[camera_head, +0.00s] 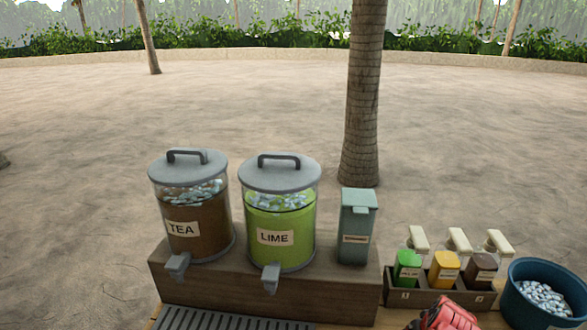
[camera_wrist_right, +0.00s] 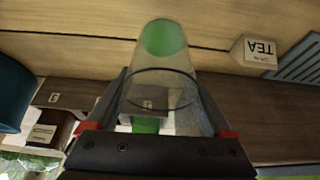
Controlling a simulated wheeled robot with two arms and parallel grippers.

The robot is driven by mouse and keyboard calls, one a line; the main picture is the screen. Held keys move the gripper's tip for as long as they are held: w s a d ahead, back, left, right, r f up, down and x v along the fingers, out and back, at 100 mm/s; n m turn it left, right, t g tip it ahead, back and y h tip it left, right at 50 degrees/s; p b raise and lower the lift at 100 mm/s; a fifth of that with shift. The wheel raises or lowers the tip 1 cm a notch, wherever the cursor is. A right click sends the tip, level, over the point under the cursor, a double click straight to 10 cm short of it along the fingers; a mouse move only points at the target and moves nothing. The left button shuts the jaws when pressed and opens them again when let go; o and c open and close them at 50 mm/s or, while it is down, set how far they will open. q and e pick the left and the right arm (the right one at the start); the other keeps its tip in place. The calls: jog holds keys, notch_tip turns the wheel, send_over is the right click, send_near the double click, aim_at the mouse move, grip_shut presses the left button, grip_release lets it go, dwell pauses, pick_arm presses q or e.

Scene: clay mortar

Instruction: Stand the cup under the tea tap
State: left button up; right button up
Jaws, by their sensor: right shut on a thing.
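My right gripper (camera_wrist_right: 165,110) is shut on a clear cup (camera_wrist_right: 180,82) in the right wrist view. The cup lies between the two fingers, with a green disc showing at its far end. In the head view only a red part of my right arm (camera_head: 447,315) shows at the bottom edge, and the cup is out of sight there. The tea dispenser (camera_head: 197,218) stands on the left of a wooden stand, with its grey tap (camera_head: 177,265) at the lower front. My left gripper is in neither view.
A grated drip tray (camera_head: 215,320) lies before the stand (camera_head: 250,294). The lime dispenser (camera_head: 278,225) and a grey-green box (camera_head: 357,228) stand right of the tea. A bottle rack (camera_head: 405,298) and blue tub (camera_head: 512,288) are farther right. A TEA card (camera_wrist_right: 260,51) shows upside down.

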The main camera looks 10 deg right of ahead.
jog(key=w+a+r+n, duration=0.1)
jog(key=w+a+r, duration=0.1)
jog(key=a, duration=0.8)
jog(key=w+a+r+n+y, duration=0.1)
jog(key=w+a, duration=0.3)
jog(key=a, duration=0.7)
jog(key=shift+w+r, duration=0.25)
jog(key=shift+r, duration=0.55)
